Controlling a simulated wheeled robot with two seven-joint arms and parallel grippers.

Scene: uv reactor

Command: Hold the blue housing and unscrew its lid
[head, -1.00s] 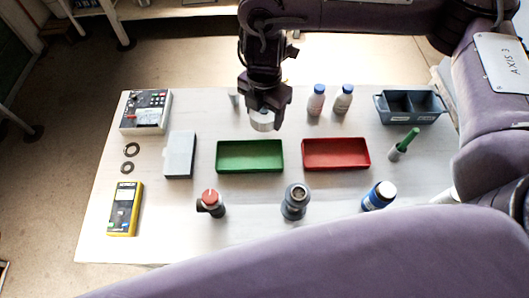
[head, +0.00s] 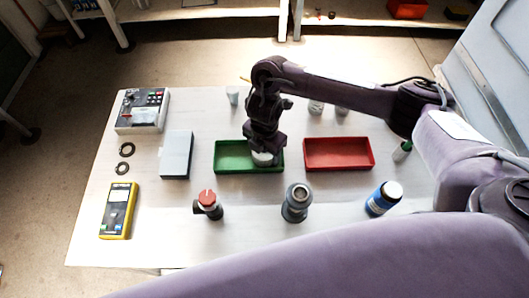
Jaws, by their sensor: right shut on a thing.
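The blue-grey housing (head: 297,205) stands upright at the front middle of the table, its round top facing up with a dark centre. My right gripper (head: 263,149) is shut on a pale round piece that looks like the lid (head: 263,158). It holds this at the right end of the green tray (head: 232,168), low over or inside it; I cannot tell whether it touches the floor of the tray. The housing stands apart from the gripper. My left gripper is not in view.
A red tray (head: 338,166) lies right of the green one. A red-capped valve (head: 208,203) and a blue bottle (head: 384,199) flank the housing. A grey box (head: 176,154), yellow meter (head: 118,210) and control unit (head: 143,110) stand left. My arm partly hides two bottles behind.

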